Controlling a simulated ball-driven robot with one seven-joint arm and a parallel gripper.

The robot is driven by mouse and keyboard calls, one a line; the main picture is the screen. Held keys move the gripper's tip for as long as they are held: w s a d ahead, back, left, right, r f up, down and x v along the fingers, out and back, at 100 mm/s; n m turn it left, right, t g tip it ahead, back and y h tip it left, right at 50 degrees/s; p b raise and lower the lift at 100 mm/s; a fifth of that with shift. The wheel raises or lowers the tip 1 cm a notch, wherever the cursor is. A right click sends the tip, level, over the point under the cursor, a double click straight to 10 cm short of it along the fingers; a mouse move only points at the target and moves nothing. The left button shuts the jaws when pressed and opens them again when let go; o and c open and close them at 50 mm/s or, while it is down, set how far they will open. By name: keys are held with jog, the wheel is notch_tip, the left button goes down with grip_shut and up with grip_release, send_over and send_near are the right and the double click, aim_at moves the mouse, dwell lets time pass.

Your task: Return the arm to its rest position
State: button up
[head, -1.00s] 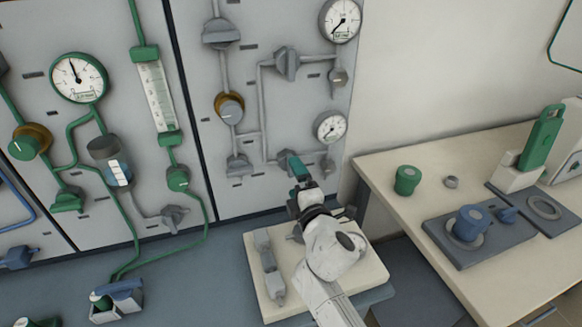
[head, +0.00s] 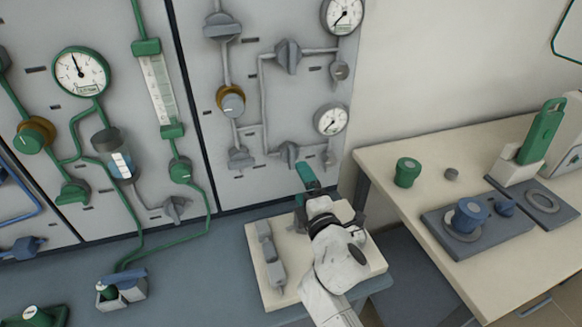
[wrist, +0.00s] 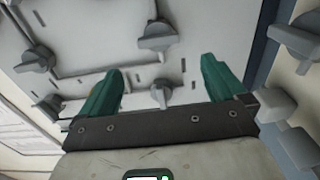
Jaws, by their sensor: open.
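My gripper (wrist: 162,88) is open in the wrist view, its two green fingers apart with nothing between them. Beyond the fingers is the grey panel (wrist: 120,30) with a grey valve knob (wrist: 162,92), which shows in the gap between them. In the head view my gripper (head: 306,177) is above the cream board on the blue-grey bench, in front of the lower part of the panel. A grey knob (head: 288,154) is on the panel just behind and left of it, and there is a visible gap between them.
A cream board (head: 285,292) with a grey fitting (head: 268,252) lies below my arm. Gauges, pipes and valves cover the panel at left. A cream table (head: 415,215) at right holds a green jar (head: 407,172) and a blue-knobbed device (head: 470,218). A gap separates bench and table.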

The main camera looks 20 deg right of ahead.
jog(key=s+d+f+m+g+h, duration=0.1)
jog(key=s+d+f+m+g, duration=0.3)
jog(key=s, duration=0.3)
jog(key=s+d+f+m+g, duration=0.1)
jog(key=s+f+m+g, duration=0.15)
jog(key=s+m, duration=0.35)
jog(key=s+d+f+m+g+h, duration=0.1)
jog(key=s+d+f+m+g, duration=0.25)
jog(key=s+m, duration=0.3)
jog(key=s+f+m+g+y, duration=0.1)
jog(key=s+f+g, duration=0.2)
jog(key=s, duration=0.7)
jog(key=s+f+m+g, duration=0.1)
jog(key=s+f+g, duration=0.3)
jog(key=s, duration=0.6)
jog(key=shift+s+f+y, duration=0.2)
jog(key=shift+f+y, duration=0.2)
jog(key=shift+f, duration=0.1)
jog(key=shift+c, duration=0.3)
